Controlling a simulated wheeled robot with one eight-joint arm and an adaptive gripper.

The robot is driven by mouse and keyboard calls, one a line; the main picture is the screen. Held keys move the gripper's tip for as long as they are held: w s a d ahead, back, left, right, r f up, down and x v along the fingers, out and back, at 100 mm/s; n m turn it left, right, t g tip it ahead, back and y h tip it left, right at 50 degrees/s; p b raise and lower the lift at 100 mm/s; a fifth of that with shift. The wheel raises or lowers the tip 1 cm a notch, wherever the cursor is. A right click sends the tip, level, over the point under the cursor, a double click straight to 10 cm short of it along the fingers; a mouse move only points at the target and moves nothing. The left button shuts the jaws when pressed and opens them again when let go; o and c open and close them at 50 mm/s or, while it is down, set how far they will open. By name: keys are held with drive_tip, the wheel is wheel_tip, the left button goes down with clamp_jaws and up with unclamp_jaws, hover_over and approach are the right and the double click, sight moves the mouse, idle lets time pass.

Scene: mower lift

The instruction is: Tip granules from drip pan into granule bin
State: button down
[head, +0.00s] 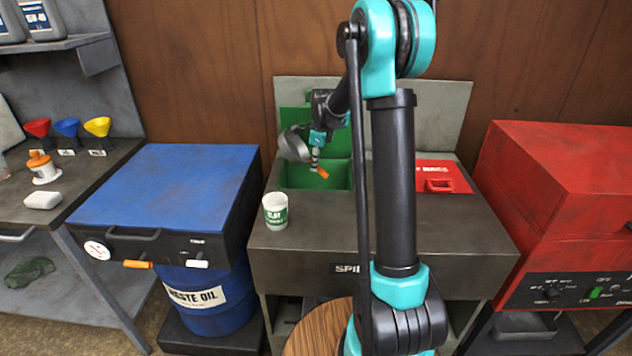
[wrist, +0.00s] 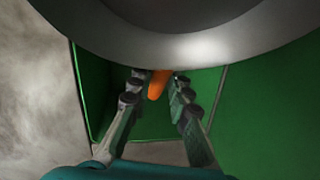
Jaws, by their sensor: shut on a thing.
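My gripper (head: 316,158) is shut on the orange handle (wrist: 157,84) of the grey drip pan (head: 293,146). The pan is steeply tilted, almost on edge, over the left rear part of the green granule bin (head: 338,176). In the wrist view the pan (wrist: 190,42) fills the top, with the fingers below it and green bin walls (wrist: 262,110) around. The bin is set into the grey spill bench and its green lid (head: 293,118) stands open behind. The pan's inside is not visible, and I cannot tell whether granules are in it or falling.
A white cup with a green label (head: 275,212) stands on the bench front, left of the bin. A red lid (head: 440,178) covers the right compartment. A blue waste-oil unit (head: 165,185) stands left and a red cabinet (head: 560,190) right. The bench top (head: 455,225) is mostly clear.

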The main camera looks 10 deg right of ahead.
drive_tip(key=shift+a+f+t+y+p, duration=0.1)
drive_tip(key=shift+t+y+p, duration=0.1)
drive_tip(key=shift+y, duration=0.45)
drive_tip(key=shift+a+f+t+y+p, duration=0.1)
drive_tip(key=shift+y+p, duration=0.1)
drive_tip(key=shift+y, duration=0.4)
drive_tip(key=shift+f+t+y+p, duration=0.1)
drive_tip(key=shift+y+p, duration=0.1)
drive_tip(key=shift+y, duration=0.45)
idle(0.7)
drive_tip(key=shift+d+f+y, duration=0.1)
drive_tip(key=shift+d+y, duration=0.35)
drive_tip(key=shift+y, duration=0.45)
drive_tip(key=shift+a+f+m+t+y+p, duration=0.1)
drive_tip(key=shift+a+m+t+y+p, duration=0.15)
drive_tip(key=shift+y, duration=0.55)
drive_tip(key=shift+m+t+y+p, duration=0.1)
drive_tip(key=shift+t+y, duration=0.25)
drive_tip(key=shift+y, duration=0.45)
idle(0.7)
drive_tip(key=shift+w+a+t+y, duration=0.1)
drive_tip(key=shift+a+t+y, duration=0.15)
drive_tip(key=shift+y, duration=0.5)
drive_tip(key=shift+a+t+y, duration=0.1)
drive_tip(key=shift+t+y, duration=0.15)
drive_tip(key=shift+y, duration=0.5)
idle(0.7)
